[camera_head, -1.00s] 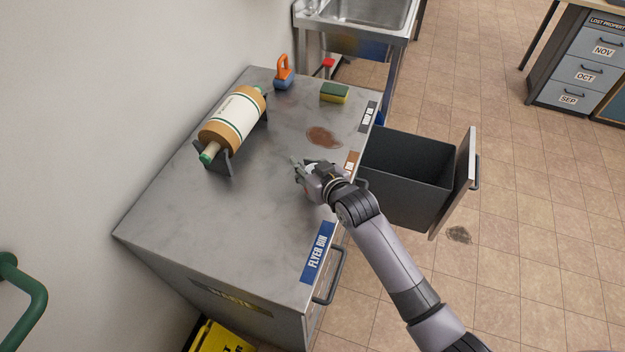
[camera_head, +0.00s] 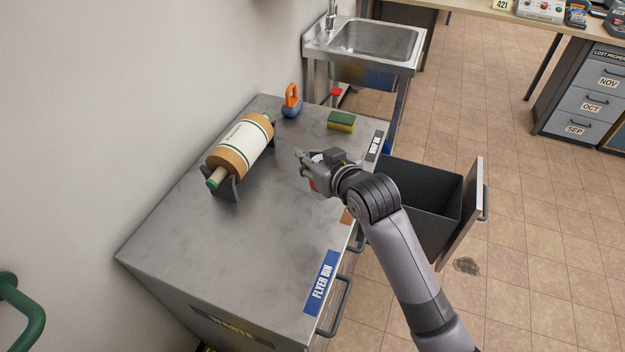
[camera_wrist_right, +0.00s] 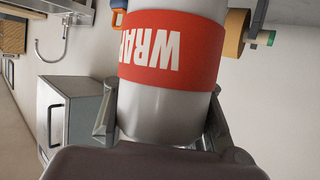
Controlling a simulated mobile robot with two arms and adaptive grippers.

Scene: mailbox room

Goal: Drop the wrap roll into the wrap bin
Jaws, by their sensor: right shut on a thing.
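My right gripper (camera_head: 306,168) is above the steel counter top, between the tan roll on its stand and the open drawer. In the right wrist view its fingers (camera_wrist_right: 160,125) are shut around the wrap roll (camera_wrist_right: 165,105), a pale cylinder with a red band reading "WRAP". In the head view the roll is mostly hidden by the gripper; a bit of red shows below it. The wrap bin (camera_head: 425,200) is the dark open drawer right of the counter, partly hidden by my right arm. Its label (camera_head: 375,146) is on the counter edge. My left gripper is not in view.
A tan roll with a white wrapper (camera_head: 240,146) rests on a dark stand. An orange-handled tool (camera_head: 291,101) and a sponge (camera_head: 341,121) lie at the back. A sink (camera_head: 375,40) stands behind.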

